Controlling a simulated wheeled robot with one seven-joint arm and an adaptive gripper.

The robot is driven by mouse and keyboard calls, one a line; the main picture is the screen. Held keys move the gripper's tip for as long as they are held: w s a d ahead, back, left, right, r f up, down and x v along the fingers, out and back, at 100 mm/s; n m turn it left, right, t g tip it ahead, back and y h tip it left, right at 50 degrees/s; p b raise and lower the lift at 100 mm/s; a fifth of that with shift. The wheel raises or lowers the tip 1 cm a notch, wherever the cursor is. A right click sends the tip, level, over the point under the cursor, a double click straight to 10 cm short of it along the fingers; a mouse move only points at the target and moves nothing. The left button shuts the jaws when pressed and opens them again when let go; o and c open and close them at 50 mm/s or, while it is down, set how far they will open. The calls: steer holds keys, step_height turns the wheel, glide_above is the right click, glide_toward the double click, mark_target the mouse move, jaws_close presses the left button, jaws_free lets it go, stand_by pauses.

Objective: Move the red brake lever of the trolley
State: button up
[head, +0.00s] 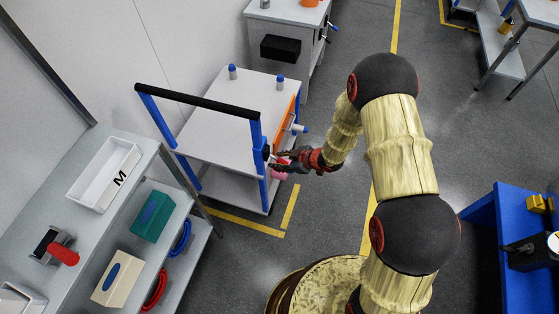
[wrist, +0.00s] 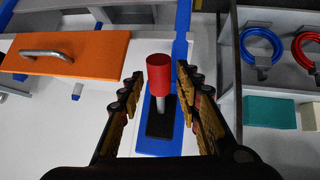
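The brake lever, with a red cylindrical knob (wrist: 159,74) on a grey stem, stands out of a black slotted plate (wrist: 160,122) on a blue trolley post in the wrist view. My gripper (wrist: 160,88) is open, with one finger on each side of the lever and gaps showing on both sides. No contact is visible. In the head view my gripper (head: 287,158) is beside the near right post of the trolley (head: 215,152), which has blue posts and a black push bar. There the fingers and small parts around them make the lever hard to pick out.
An orange panel (wrist: 65,52) with a grey handle is on the trolley's side, left of the lever in the wrist view. A grey shelf unit (head: 190,220) with bins and hoses stands front left. A blue bench (head: 520,265) is at right. Floor is clear between.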

jaws_close()
stand_by(0.7)
